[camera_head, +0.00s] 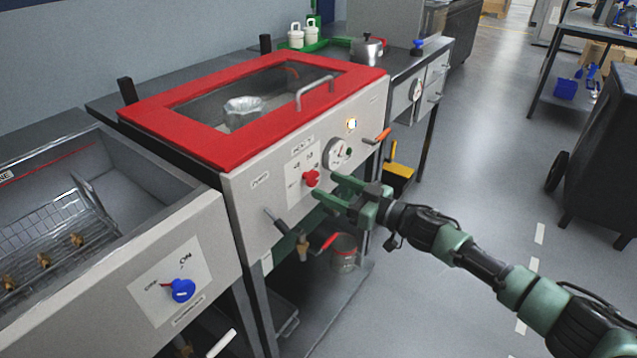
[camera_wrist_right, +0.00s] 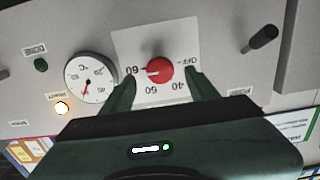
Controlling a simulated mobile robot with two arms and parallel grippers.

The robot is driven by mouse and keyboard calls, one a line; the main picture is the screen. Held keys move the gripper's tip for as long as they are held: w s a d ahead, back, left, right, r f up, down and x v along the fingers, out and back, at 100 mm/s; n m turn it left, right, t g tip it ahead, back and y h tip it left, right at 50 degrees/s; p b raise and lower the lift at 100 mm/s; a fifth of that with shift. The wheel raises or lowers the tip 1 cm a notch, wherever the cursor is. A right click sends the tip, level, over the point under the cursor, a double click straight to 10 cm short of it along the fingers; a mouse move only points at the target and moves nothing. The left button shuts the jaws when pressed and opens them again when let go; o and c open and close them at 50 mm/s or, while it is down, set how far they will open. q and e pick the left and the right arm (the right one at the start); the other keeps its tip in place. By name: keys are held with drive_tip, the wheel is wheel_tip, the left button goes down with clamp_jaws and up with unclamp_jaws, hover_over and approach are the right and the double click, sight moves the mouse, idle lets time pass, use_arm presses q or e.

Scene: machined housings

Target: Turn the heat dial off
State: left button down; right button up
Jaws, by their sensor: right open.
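The red heat dial (camera_head: 311,178) sits on a white scale plate on the front of the red-lidded machine (camera_head: 221,152). My right gripper (camera_head: 327,187) is open in front of the panel. In its wrist view its fingers (camera_wrist_right: 159,79) stand on either side of the dial, with gaps, so it holds nothing. My left gripper is not in view.
A round gauge (camera_head: 337,153) and a lit lamp (camera_head: 351,124) are beside the dial. A drain tap with a red lever (camera_head: 328,242) and a dark handle are below. A sink unit with a blue knob (camera_head: 182,290) stands left.

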sight(315, 180)
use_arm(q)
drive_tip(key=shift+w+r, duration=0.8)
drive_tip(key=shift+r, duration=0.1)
use_arm(e)
drive_tip(key=shift+x, duration=2.05)
clamp_jaws()
